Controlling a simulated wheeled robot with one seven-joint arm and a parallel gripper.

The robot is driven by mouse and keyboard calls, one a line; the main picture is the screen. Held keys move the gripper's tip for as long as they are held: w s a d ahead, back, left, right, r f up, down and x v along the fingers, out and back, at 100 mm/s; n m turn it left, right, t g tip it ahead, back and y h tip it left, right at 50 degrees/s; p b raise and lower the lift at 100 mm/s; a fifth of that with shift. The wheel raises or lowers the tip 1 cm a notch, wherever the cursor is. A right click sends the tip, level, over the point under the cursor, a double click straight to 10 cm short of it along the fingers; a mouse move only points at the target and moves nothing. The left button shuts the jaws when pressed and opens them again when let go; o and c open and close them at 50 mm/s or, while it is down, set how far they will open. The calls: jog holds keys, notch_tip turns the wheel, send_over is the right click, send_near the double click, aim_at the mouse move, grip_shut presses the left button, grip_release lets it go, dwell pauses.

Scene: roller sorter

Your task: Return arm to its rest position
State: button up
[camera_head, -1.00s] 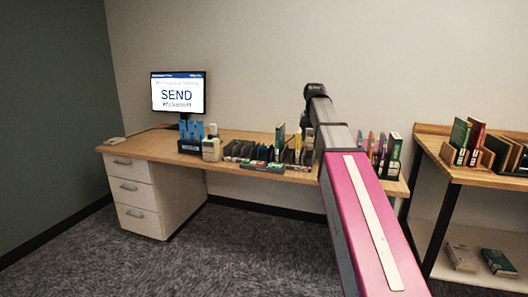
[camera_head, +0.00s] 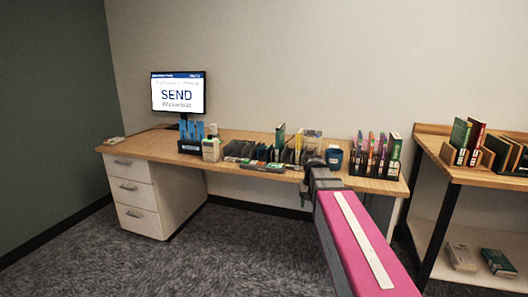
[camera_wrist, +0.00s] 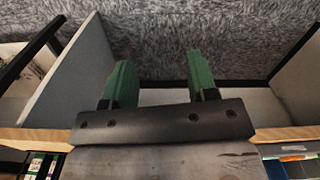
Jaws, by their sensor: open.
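In the wrist view my gripper (camera_wrist: 159,82) is open, with its two green fingers apart and nothing between them. Grey carpet and the pale panels under the desk show beyond the fingers. In the head view my pink arm reaches from the lower right toward the front edge of the wooden desk (camera_head: 150,147). The gripper's fingers cannot be made out in the head view.
On the desk are a monitor (camera_head: 179,93) reading SEND, a dark sorter (camera_head: 238,150) holding several items, a blue cup (camera_head: 334,158) and a rack of books (camera_head: 376,160). A shelf unit (camera_head: 490,180) stands at right. Carpet (camera_head: 235,250) is clear at front left.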

jog(key=s+f+n, duration=0.1)
jog(key=s+f, duration=1.3)
jog(key=f, duration=0.3)
jog(key=shift+n, duration=0.3)
